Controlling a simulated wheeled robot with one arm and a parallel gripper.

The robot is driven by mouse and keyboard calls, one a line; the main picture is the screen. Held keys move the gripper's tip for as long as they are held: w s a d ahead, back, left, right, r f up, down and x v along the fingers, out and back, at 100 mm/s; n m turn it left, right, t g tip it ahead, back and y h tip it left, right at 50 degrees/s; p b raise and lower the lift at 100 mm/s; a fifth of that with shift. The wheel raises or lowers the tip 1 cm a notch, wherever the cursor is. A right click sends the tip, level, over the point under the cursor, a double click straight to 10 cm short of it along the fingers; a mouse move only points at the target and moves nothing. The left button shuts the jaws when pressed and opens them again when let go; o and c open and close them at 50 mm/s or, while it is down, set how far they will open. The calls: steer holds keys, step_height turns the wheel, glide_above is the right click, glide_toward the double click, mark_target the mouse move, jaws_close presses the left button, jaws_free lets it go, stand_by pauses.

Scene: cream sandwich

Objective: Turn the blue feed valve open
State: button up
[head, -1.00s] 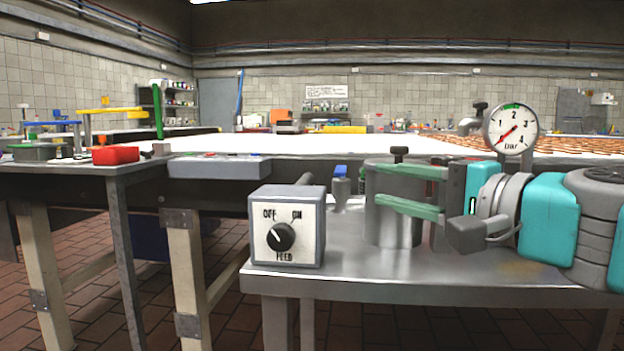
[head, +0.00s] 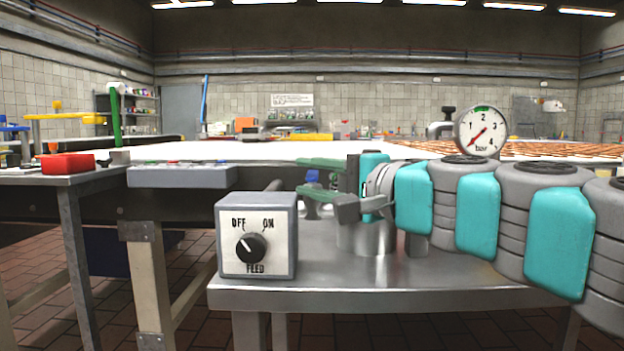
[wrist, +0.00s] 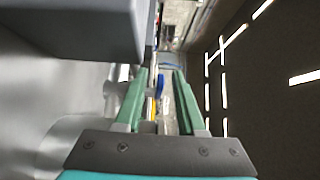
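The blue feed valve's handle (head: 313,178) shows in the head view behind and between my gripper's green fingers, partly covered by them. In the wrist view a small blue piece (wrist: 159,84), likely the same handle, appears in the gap between the fingertips. It is too small to tell its turn angle or whether a finger touches it. My gripper (head: 299,177) is open and level, pointing left. Its two fingers also stand apart in the wrist view (wrist: 160,72), with nothing visibly clamped.
A grey OFF/ON FEED knob box (head: 256,237) stands at the steel bench's left corner, its pointer toward OFF. A steel pot (head: 368,238) stands below my gripper. A pressure gauge (head: 482,132) is behind my arm. A long white-topped table (head: 270,150) runs behind.

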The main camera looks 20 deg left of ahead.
jaws_close()
stand_by(0.6)
